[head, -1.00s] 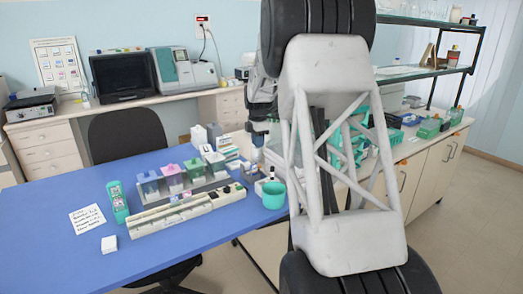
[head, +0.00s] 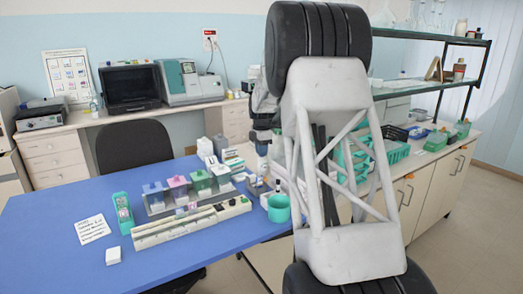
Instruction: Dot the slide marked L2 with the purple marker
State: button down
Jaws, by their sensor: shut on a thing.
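The long cream slide rack (head: 165,233) lies on the blue table, in front of the staining jars. Slide labels, including L2, are too small to read. My gripper (head: 262,163) is small and partly hidden behind my own arm links, above the table's right back part. It is shut on a slim thing that looks like a marker; its colour cannot be told. Just below and to the right, a dark-topped marker (head: 277,185) stands upright beside the teal cup (head: 278,209). The gripper is apart from the rack.
Staining jars with blue (head: 153,197), pink (head: 178,190) and green (head: 200,183) lids stand behind the rack. A teal case (head: 122,213), a written note (head: 92,229) and a white block (head: 113,255) lie left. The table's front left is clear.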

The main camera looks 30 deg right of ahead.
aim_at(261, 165)
jog(key=shift+f, duration=1.8)
jog(key=shift+f, duration=0.5)
dwell(1.9)
jog(key=shift+r, duration=0.1)
jog(key=shift+r, duration=3)
